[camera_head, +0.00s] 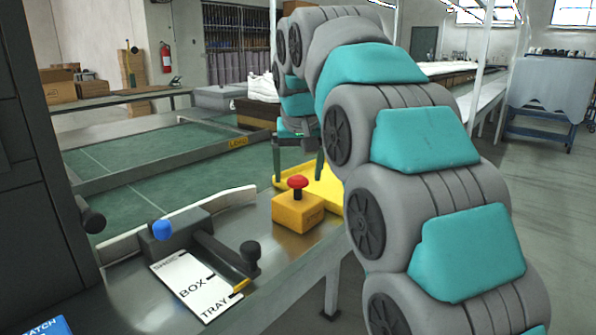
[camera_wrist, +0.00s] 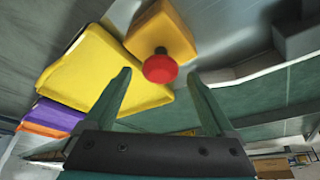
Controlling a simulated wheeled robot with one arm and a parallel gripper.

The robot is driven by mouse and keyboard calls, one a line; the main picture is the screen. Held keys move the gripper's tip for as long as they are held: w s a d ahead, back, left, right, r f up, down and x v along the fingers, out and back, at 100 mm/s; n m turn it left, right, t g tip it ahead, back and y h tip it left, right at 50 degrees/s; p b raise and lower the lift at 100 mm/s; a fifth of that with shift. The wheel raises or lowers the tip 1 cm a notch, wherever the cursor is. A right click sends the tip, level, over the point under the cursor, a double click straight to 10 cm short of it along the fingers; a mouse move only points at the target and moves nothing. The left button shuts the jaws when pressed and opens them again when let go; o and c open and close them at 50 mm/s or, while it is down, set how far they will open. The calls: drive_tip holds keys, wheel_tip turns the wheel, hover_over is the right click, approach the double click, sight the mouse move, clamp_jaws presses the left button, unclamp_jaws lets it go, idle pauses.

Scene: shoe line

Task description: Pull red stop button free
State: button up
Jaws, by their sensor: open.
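The red stop button (camera_head: 298,182) is a mushroom knob on a dark stem, standing up from a yellow box (camera_head: 297,213) on the metal worktop. In the wrist view the red button (camera_wrist: 160,69) shows between my two fingertips, with the yellow box (camera_wrist: 166,33) beyond it. My gripper (camera_head: 298,178) is open and empty, its two green fingers spread wide. In the head view the fingers hang close to the button, one to each side in the picture. I see no contact with the button.
A yellow tray (camera_head: 326,182) lies right beside the box. A green conveyor (camera_head: 150,205) runs behind.

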drive_tip(key=v, duration=0.7)
drive_tip(key=shift+r+p, duration=0.35)
drive_tip(key=shift+s, duration=0.15)
